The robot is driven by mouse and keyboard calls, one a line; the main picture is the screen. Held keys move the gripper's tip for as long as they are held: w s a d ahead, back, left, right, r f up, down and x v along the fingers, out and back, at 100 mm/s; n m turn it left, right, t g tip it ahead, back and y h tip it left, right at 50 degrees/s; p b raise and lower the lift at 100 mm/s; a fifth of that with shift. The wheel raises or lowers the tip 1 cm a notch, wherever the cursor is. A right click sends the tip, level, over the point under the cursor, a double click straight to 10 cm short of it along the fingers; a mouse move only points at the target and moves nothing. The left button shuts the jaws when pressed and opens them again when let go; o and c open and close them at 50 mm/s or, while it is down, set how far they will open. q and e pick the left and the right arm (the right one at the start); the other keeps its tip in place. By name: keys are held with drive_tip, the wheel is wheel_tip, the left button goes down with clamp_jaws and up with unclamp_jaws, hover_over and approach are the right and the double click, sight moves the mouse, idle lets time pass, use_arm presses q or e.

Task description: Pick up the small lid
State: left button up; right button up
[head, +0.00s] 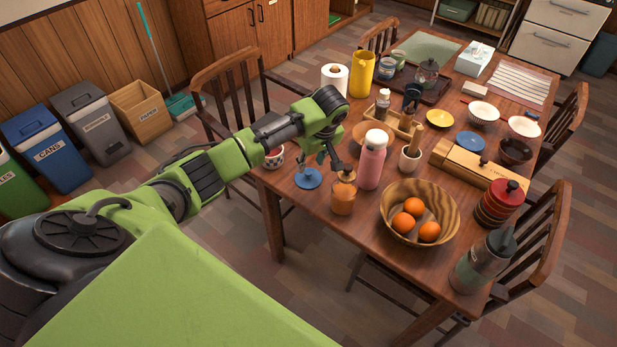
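A small round blue lid (308,179) lies at the near left edge of the wooden table, with what looks like a knob on top. My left gripper (331,167) points down just right of it, close above the table. Its fingers look spread, one toward the blue lid and one over an orange jar (343,197). I cannot tell whether either finger touches anything. A second flat blue disc (470,141) lies farther right on the table. My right gripper is not in view.
A pink bottle (371,162) stands close right of my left gripper. A patterned cup (274,155) stands to its left. A wooden bowl (394,231) of oranges and a grey-green bottle (478,266) stand on the near right. Chairs (229,92) surround the crowded table.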

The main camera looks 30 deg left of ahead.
sight(308, 172)
use_arm(q)
drive_tip(key=shift+f, duration=0.3)
drive_tip(key=x, duration=0.4)
drive_tip(key=shift+f, duration=0.15)
drive_tip(key=shift+w+a+f, duration=0.15)
drive_tip(key=shift+f, duration=0.2)
drive_tip(key=shift+c, duration=0.4)
drive_tip(key=c, duration=0.8)
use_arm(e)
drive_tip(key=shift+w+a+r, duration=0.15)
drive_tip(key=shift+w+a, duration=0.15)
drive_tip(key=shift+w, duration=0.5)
